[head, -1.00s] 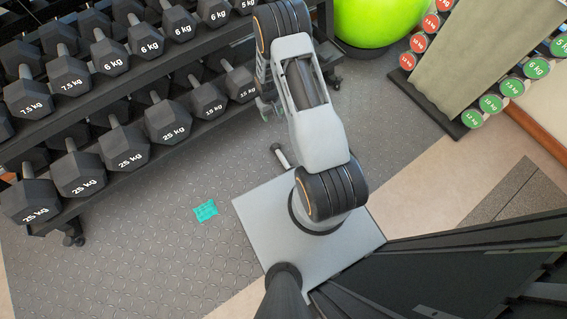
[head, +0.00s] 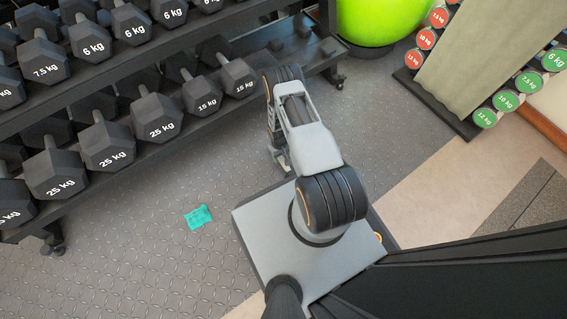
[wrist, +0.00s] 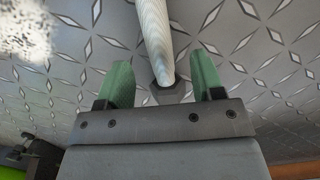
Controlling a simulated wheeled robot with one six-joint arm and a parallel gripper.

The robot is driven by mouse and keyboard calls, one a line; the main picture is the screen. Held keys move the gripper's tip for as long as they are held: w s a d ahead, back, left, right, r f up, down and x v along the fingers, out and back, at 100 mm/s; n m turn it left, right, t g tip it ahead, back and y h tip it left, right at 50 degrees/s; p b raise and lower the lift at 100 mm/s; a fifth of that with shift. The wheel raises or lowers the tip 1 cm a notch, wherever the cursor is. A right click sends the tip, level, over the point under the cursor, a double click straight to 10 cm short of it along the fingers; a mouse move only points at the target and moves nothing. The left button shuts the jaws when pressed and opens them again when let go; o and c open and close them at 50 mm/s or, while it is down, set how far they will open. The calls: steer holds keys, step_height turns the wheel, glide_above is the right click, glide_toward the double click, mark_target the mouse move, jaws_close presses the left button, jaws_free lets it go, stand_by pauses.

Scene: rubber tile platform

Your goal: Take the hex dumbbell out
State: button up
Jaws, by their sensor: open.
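Black hex dumbbells with white weight marks stand in rows on a dark rack (head: 300,58) at the upper left of the head view. The lower row has 25 kg ones, such as this dumbbell (head: 157,118), and 15 kg ones, such as this dumbbell (head: 238,78). My gripper (head: 281,158) is low, below and right of the rack, partly hidden by my arm. In the wrist view its green fingers (wrist: 163,70) are apart. A pale textured rod (wrist: 155,35) with a small dark hexagonal end shows between them; I cannot tell whether it is a dumbbell or whether the fingers touch it.
A teal cloth (head: 198,217) lies on the patterned floor left of my base. A green ball (head: 378,20) is at the top. A stand with round red- and green-ended dumbbells (head: 508,100) is at the upper right. Floor between rack and base is otherwise clear.

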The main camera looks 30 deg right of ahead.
mark_target(283, 160)
steer(key=shift+s+d+f+b, duration=0.1)
steer(key=shift+s+f+b, duration=0.15)
steer(key=shift+f+b, duration=0.9)
steer(key=shift+s+f+b, duration=0.2)
steer(key=shift+f+b, duration=0.3)
steer(key=shift+f, duration=1.15)
steer(key=shift+r, duration=0.1)
jaws_close()
